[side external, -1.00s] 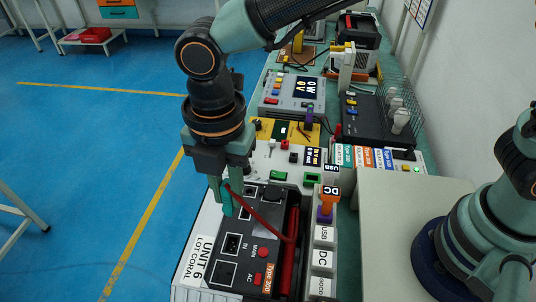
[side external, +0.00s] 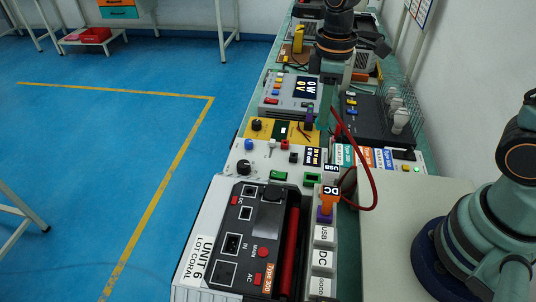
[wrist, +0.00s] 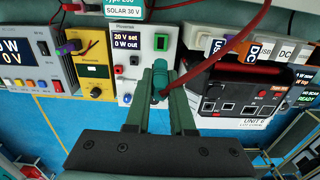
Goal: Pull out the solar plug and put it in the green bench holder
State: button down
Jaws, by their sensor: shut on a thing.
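My gripper (wrist: 160,98) is shut on the teal solar plug (wrist: 159,82), whose red cable loops away to the right in the wrist view. In the side view my gripper (side external: 327,112) hangs above the instrument row, clear of the black unit marked Unit 6 (side external: 262,236). The plug itself is hard to make out there, but its red cable (side external: 372,190) shows. A small green-framed slot (side external: 312,178) is on the white supply unit; it also shows in the wrist view (wrist: 160,42). I cannot tell whether it is the green bench holder.
An orange DC piece (side external: 330,194) and a purple piece (side external: 325,214) stand beside the black unit. A yellow unit (side external: 265,130), a grey meter (side external: 290,88) and a black lamp unit (side external: 372,118) crowd the bench behind. A plain pale box top (side external: 410,200) is at right.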

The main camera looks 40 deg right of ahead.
notch_tip(320, 180, down, 9)
jog(key=shift+r, duration=0.15)
jog(key=shift+a, duration=0.1)
dwell(0.3)
jog(key=shift+f, duration=2.9)
jog(key=shift+f, duration=1.25)
dwell(1.0)
jog(key=c, duration=0.7)
grip_release()
